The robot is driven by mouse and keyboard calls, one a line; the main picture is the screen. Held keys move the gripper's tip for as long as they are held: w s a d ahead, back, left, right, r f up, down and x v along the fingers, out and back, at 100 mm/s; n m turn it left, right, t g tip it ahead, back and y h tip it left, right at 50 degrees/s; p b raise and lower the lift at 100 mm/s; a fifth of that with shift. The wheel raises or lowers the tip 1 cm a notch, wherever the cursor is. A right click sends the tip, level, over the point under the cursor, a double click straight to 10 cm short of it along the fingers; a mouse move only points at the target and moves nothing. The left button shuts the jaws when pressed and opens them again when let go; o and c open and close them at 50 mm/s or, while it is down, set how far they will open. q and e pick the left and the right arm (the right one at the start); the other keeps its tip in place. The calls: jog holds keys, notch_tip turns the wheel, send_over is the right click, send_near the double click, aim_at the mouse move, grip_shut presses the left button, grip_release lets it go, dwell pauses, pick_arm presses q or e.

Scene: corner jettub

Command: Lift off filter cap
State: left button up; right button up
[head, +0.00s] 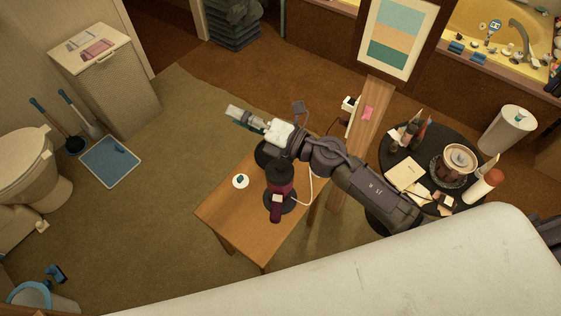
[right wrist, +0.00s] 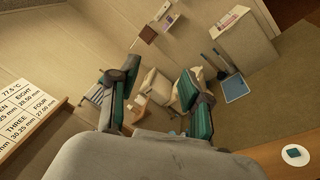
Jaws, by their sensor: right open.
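No part is clearly marked as the filter cap. A small white disc with a teal square piece on it (head: 240,181) lies on the wooden table (head: 228,215). It also shows at the lower right of the right wrist view (right wrist: 297,154). My right gripper (head: 238,114) is open and empty, up and left beyond the table's far end, apart from the disc. In the right wrist view its two teal-sided fingers (right wrist: 152,75) stand wide apart with nothing between them. My left gripper is not in view.
A dark red device with a black top (head: 281,190) stands on the table under my right arm. A round black side table (head: 437,202) holds a cake and bottles. A toilet (head: 30,165), cabinet (head: 118,90) and blue tray (head: 110,160) are left. Open floor lies between.

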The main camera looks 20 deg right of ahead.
jog(key=s+a+n+g+y, duration=0.1)
jog(key=s+a+n+g, duration=0.15)
jog(key=n+g, duration=0.4)
jog(key=n+g+h, duration=0.5)
jog(key=n+h, duration=0.6)
send_near(281, 164)
jog(key=b+x, duration=0.5)
jog(key=x, duration=0.2)
jog(key=shift+a+f, duration=0.1)
jog(key=shift+f, duration=0.25)
jog(key=shift+w+a+f+b, duration=0.2)
jog(key=shift+a+f+b, duration=0.1)
jog(key=shift+f+b, duration=0.35)
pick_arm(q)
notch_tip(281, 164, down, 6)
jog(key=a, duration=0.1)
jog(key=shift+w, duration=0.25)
pick_arm(e)
jog(key=shift+r, duration=0.1)
grip_shut()
